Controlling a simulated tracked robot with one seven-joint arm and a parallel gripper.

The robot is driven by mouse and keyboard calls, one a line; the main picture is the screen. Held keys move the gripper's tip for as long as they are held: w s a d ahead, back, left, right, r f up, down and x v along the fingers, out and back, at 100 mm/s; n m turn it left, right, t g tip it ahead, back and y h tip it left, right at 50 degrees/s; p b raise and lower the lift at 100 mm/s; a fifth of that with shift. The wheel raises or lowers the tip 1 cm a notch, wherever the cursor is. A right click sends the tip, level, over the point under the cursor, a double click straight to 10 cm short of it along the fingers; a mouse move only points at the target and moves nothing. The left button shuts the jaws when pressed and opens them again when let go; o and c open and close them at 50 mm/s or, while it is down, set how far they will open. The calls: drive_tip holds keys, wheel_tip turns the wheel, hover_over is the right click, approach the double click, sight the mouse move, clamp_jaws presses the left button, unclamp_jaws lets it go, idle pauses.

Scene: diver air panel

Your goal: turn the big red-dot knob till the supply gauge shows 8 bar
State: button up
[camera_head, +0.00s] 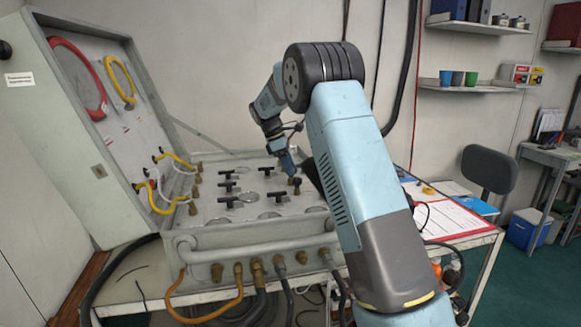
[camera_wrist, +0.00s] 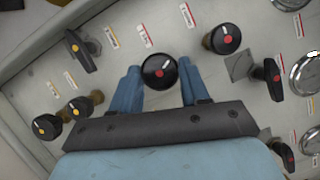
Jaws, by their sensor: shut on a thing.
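The big round black knob (camera_wrist: 160,71) has a red dot with a white pointer mark on top. It sits between the two blue fingers of my gripper (camera_wrist: 158,78) in the wrist view, one finger on each side, shut on it. In the head view my gripper (camera_head: 288,165) reaches down to the back right of the grey air panel (camera_head: 205,215); the knob cannot be told clearly there. Round gauges (camera_wrist: 304,73) show at the right edge of the wrist view. Their readings cannot be made out, and I cannot tell which is the supply gauge.
A smaller red-dot knob (camera_wrist: 226,38) and a red-dot T-handle (camera_wrist: 272,79) stand to the right of the fingers. Yellow-dot knobs (camera_wrist: 81,107) and a yellow-dot handle (camera_wrist: 80,50) are to the left. The panel's open lid (camera_head: 70,120) stands at the left with hoses.

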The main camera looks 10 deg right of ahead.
drive_tip(key=m, duration=0.2)
drive_tip(key=m+g+y, duration=0.1)
drive_tip(key=m, duration=0.3)
drive_tip(key=shift+w+r+g, duration=0.1)
drive_tip(key=shift+w+g, duration=0.2)
drive_tip(key=shift+g, duration=0.1)
drive_tip(key=m, duration=0.2)
drive_tip(key=m+y, duration=0.1)
drive_tip(key=m, duration=0.1)
drive_tip(key=m+g+y, duration=0.1)
drive_tip(key=shift+w+d+m, duration=0.1)
drive_tip(key=shift+d+m, duration=0.15)
drive_tip(key=shift+m, duration=0.15)
drive_tip(key=m+y, duration=0.1)
drive_tip(key=m, duration=0.1)
drive_tip(key=m+y, duration=0.1)
drive_tip(key=m, duration=0.3)
drive_tip(key=shift+d+y, duration=0.25)
drive_tip(key=shift+y, duration=0.15)
drive_tip(key=m+y, duration=0.1)
drive_tip(key=m, duration=0.4)
drive_tip(key=shift+s+d+m+t+y, duration=0.2)
drive_tip(key=shift+m+t+y, duration=0.1)
drive_tip(key=shift+t+y, duration=0.1)
drive_tip(key=o, duration=1.1)
drive_tip(key=shift+c, duration=0.2)
drive_tip(key=v, duration=1.3)
drive_tip(key=shift+r, duration=0.25)
drive_tip(key=shift+d, duration=0.1)
